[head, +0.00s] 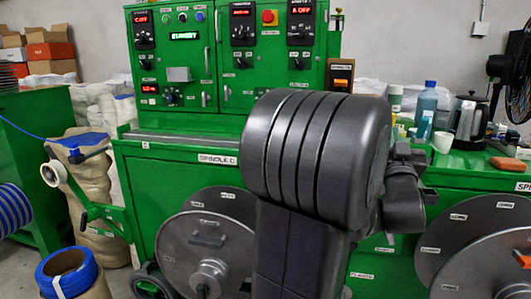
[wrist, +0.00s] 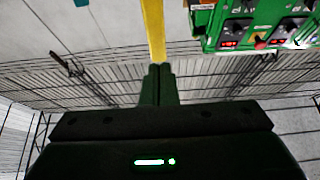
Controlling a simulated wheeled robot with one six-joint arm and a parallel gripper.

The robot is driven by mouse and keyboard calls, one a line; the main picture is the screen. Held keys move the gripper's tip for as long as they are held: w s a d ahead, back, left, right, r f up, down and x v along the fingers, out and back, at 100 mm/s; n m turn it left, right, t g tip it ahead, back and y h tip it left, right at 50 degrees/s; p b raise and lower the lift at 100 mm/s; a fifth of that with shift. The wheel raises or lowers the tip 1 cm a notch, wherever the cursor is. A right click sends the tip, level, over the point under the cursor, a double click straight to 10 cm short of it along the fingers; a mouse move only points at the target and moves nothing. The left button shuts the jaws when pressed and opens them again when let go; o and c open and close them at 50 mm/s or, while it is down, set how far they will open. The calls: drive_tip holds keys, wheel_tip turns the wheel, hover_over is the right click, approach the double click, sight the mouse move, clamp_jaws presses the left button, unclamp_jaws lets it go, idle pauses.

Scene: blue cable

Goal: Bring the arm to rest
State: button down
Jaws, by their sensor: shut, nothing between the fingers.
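My gripper (wrist: 158,70) shows in the wrist view, its two dark fingers together at the middle with nothing between them. The tips overlap the lower end of a yellow post or beam in the picture; whether they touch it I cannot tell. In the head view my dark grey arm (head: 315,150) stands folded up close to the camera. It covers the middle of the green machine (head: 180,155). The gripper itself cannot be made out in the head view.
A blue cable coil (head: 68,270) sits lower left, and a thin blue cable (head: 30,135) runs at far left. A kettle (head: 467,120), a blue bottle (head: 426,105) and a fan (head: 515,75) stand at right. A wire mesh (wrist: 90,75) spans the wrist view.

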drive_tip(key=shift+s+a+f+t+b, duration=0.25)
drive_tip(key=shift+s+f+t+b, duration=0.25)
drive_tip(key=shift+s+f, duration=0.55)
drive_tip(key=shift+r, duration=0.1)
